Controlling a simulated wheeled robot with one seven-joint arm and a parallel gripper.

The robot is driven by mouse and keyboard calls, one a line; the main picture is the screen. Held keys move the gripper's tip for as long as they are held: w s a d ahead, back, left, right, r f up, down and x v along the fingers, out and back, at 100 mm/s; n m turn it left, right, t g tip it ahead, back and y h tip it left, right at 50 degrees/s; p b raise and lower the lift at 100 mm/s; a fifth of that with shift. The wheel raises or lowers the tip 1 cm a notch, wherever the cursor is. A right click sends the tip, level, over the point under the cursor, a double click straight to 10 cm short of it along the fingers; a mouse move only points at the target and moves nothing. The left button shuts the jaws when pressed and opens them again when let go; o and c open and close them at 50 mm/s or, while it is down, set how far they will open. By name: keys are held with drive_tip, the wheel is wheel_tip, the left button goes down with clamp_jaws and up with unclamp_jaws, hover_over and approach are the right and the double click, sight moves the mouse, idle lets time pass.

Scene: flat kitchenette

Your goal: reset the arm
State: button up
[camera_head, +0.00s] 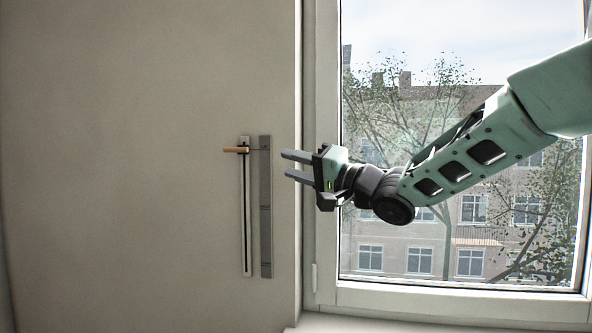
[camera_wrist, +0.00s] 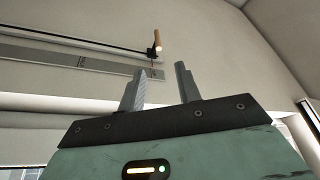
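My gripper (camera_head: 285,163) is in the middle of the head view, pointing left. Its two fingers are apart with nothing between them; they also show apart in the wrist view (camera_wrist: 161,70). My arm reaches in from the right, in front of the window. Just left of the fingertips, a small wooden handle (camera_head: 236,150) sticks out near the top of a pale vertical rail (camera_head: 246,220) on the wall. The handle also shows in the wrist view (camera_wrist: 157,38), beyond the fingers. The fingertips look apart from it.
A grey marked strip (camera_head: 266,230) runs beside the rail on the plain wall (camera_head: 120,150). The window frame (camera_head: 325,240) and sill (camera_head: 430,326) lie to the right and below. The wall left of the rail is bare.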

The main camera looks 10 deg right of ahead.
drive_tip(key=s+a+f+n+g+h, duration=0.1)
drive_tip(key=s+f+g+h, duration=0.1)
drive_tip(key=s+f+h, duration=0.6)
drive_tip(key=s+f+n+g+h, duration=0.15)
drive_tip(key=s+f, duration=0.25)
drive_tip(key=f, duration=0.7)
drive_tip(key=s+d+f+n+g+h, duration=0.2)
drive_tip(key=s+f+g, duration=0.1)
drive_tip(key=s, duration=0.5)
drive_tip(key=s+d+f+n+g+h, duration=0.1)
drive_tip(key=s+d+f+n+g, duration=0.1)
drive_tip(key=s+f, duration=0.3)
drive_tip(key=s+d+f+n+g+h, duration=0.2)
drive_tip(key=s+d+f+g, duration=0.1)
drive_tip(key=s, duration=1)
drive_tip(key=shift+s+d+f+n+g+h, duration=0.2)
drive_tip(key=shift+d+f+n+g+h, duration=0.15)
drive_tip(key=shift+f+g, duration=0.45)
drive_tip(key=shift+f, duration=0.1)
